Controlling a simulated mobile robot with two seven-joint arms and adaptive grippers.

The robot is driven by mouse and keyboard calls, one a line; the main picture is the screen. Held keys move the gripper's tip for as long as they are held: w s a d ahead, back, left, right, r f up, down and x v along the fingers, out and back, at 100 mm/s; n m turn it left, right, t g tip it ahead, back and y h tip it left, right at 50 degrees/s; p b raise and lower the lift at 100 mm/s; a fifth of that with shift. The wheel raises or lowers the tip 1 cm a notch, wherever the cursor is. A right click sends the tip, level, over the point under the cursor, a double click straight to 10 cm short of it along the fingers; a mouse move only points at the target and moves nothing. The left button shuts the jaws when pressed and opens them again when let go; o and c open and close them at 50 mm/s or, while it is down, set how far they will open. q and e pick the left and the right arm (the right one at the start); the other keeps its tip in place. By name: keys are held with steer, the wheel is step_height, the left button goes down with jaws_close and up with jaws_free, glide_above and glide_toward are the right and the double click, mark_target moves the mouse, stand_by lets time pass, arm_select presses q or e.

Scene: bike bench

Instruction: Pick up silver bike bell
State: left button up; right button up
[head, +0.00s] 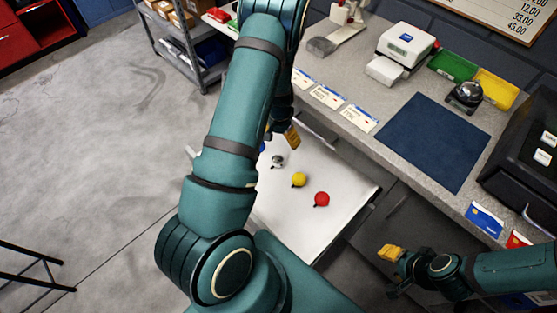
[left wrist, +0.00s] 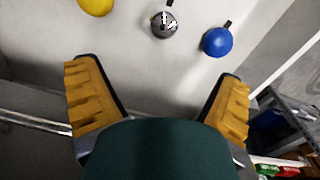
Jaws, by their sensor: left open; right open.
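The silver bike bell (head: 278,161) lies in an open white drawer (head: 335,178), in a row with a blue, a yellow and a red bell. In the left wrist view the silver bell (left wrist: 164,25) is at the top middle, beyond the fingertips. My left gripper (head: 285,136) is open and empty, above the drawer near the silver bell; my left arm partly hides it in the head view. Its two yellow-padded fingers (left wrist: 158,95) are spread apart, touching no bell. My right gripper (head: 393,268) is open and empty, low in front of the counter at the right.
The yellow bell (head: 299,180) and red bell (head: 322,199) lie right of the silver one; the blue bell (left wrist: 217,41) lies on its other side. The counter (head: 345,75) behind holds a blue mat (head: 433,140), a shiny domed item (head: 467,96) and coloured bins.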

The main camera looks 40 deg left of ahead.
mark_target(278, 158)
arm_select(q)
step_height(278, 158, down, 8)
steer(key=shift+d+f+b, duration=0.1)
steer(key=shift+f+b, duration=0.1)
steer(key=shift+b, duration=0.55)
steer(key=f, duration=0.2)
steer(key=s+f+b, duration=0.1)
steer(key=f, duration=0.1)
steer(key=shift+f, duration=0.6)
steer(key=c, duration=1.3)
